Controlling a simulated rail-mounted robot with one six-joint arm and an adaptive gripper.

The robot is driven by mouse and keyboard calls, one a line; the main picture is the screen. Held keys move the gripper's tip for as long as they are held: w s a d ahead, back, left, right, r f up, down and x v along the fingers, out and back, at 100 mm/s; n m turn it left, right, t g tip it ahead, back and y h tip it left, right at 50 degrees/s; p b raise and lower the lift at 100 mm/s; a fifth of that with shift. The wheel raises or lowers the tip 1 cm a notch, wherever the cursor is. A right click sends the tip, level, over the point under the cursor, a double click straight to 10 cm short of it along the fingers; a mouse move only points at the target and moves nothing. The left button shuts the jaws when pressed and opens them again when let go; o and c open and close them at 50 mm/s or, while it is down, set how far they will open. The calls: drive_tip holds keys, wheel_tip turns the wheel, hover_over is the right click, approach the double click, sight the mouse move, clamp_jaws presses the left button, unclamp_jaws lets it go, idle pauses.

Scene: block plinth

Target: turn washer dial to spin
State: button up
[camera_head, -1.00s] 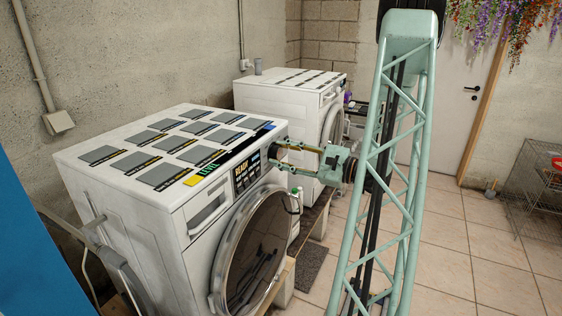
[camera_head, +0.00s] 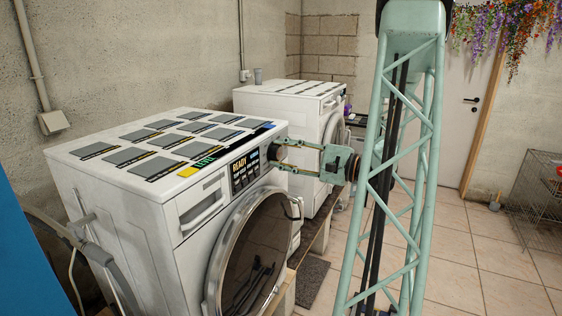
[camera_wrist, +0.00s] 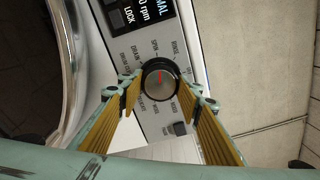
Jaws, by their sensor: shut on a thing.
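The washer (camera_head: 110,215) is white, with a round glass door and a display reading READY in the head view. My gripper (camera_wrist: 161,84) is shut on the dial, one finger on each side. In the head view my gripper (camera_head: 277,153) meets the panel's right end.
A second white washer (camera_head: 270,103) stands behind, close to my gripper. The round door (camera_head: 250,255) lies below the panel. A wire cage (camera_head: 535,195) is at the right. Tiled floor (camera_head: 465,250) is open on the right.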

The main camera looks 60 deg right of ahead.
drive_tip(key=shift+n+b, duration=0.6)
drive_tip(key=shift+b, duration=0.25)
drive_tip(key=o, duration=0.8)
drive_tip(key=shift+o, duration=0.2)
drive_tip(key=shift+s, duration=0.1)
drive_tip(key=s+d, duration=0.1)
drive_tip(key=s, duration=1)
drive_tip(key=shift+s+d, duration=0.25)
drive_tip(key=shift+s, duration=0.1)
drive_tip(key=shift+a, duration=0.15)
